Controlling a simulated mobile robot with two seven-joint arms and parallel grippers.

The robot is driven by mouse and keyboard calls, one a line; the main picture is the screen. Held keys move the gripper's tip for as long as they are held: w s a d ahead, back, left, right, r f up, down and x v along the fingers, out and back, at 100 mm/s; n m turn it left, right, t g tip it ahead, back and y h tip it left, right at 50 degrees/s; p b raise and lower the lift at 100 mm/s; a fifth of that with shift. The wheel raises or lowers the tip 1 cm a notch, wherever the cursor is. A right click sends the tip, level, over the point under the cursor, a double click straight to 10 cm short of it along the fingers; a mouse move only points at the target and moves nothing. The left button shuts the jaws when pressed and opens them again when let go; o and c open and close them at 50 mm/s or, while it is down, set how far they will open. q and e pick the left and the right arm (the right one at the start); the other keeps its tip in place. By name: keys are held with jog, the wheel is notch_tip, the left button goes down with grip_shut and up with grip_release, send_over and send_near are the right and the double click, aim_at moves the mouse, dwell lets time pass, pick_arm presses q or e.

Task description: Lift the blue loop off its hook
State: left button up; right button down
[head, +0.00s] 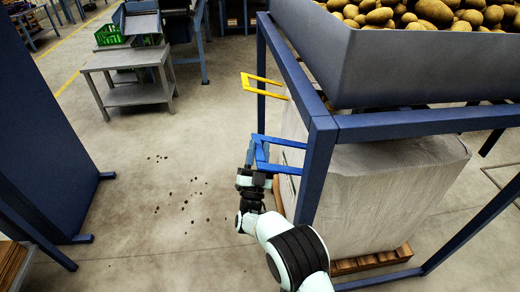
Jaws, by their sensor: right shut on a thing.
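The blue loop (283,142) is a flat, angular frame at the left side of the blue steel stand, below the hopper. My right gripper (258,162) reaches up from below and is shut on the loop's left part. The loop's right end meets the big bag and the corner post in the picture. Its hook is not clearly visible, so I cannot tell whether the loop still rests on it. My left gripper is out of view.
A yellow loop (262,82) of similar shape sticks out farther back. A blue stand post (315,172) is close to the right of my gripper. A large pale bag (385,195) fills the stand under the potato hopper (420,62). Open floor lies to the left.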

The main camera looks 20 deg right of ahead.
jog(key=shift+f, duration=0.25)
jog(key=c, duration=0.9)
grip_release()
jog(key=shift+r, duration=0.1)
jog(key=shift+o, duration=0.2)
jog(key=v, duration=1.3)
jog(key=shift+s, duration=0.15)
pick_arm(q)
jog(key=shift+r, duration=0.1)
pick_arm(e)
jog(key=shift+a+y, duration=0.1)
jog(key=shift+y, duration=0.2)
